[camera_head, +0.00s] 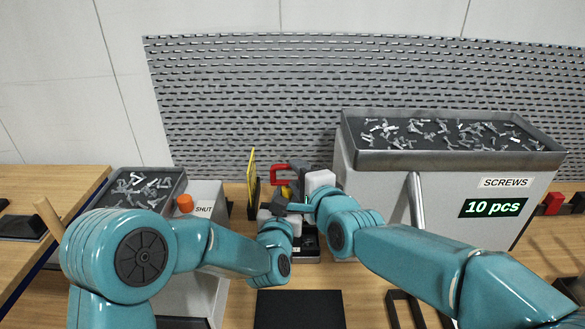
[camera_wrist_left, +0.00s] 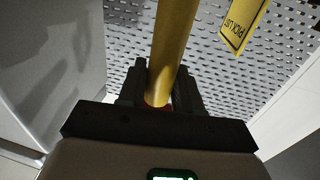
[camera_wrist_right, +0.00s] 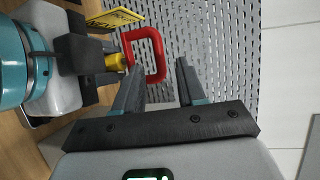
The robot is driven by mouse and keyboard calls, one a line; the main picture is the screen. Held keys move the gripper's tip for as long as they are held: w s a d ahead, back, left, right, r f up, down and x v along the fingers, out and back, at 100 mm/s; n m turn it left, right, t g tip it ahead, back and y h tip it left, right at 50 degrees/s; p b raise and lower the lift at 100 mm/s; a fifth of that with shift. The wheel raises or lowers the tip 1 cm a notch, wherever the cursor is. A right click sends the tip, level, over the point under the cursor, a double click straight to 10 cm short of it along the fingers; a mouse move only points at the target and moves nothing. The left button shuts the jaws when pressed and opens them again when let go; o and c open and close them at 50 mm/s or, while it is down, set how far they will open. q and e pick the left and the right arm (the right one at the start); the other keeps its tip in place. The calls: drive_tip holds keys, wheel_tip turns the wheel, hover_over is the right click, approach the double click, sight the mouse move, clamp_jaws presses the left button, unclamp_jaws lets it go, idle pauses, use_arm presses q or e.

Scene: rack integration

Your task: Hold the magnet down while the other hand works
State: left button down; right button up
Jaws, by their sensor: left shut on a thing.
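A red loop handle (camera_head: 281,173) stands at the back centre of the bench, and it also shows in the right wrist view (camera_wrist_right: 158,50). A yellow bar (camera_wrist_left: 173,45) runs between the closed fingers of my left gripper (camera_wrist_left: 160,90); red shows at its lower end. The yellow bar (camera_wrist_right: 115,62) meets or passes close to the red handle; I cannot tell whether both are one magnet. The arms hide what lies beneath.
A SCREWS bin (camera_head: 450,158) with loose screws stands at right, a smaller tray (camera_head: 115,200) at left beside an orange knob (camera_head: 185,203). A yellow card (camera_head: 252,168) stands left of the handle. A perforated panel (camera_head: 240,95) closes the back. A black mat (camera_head: 298,309) lies in front.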

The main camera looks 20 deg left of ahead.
sight(289, 168)
drive_tip(key=shift+x, duration=2.15)
clamp_jaws()
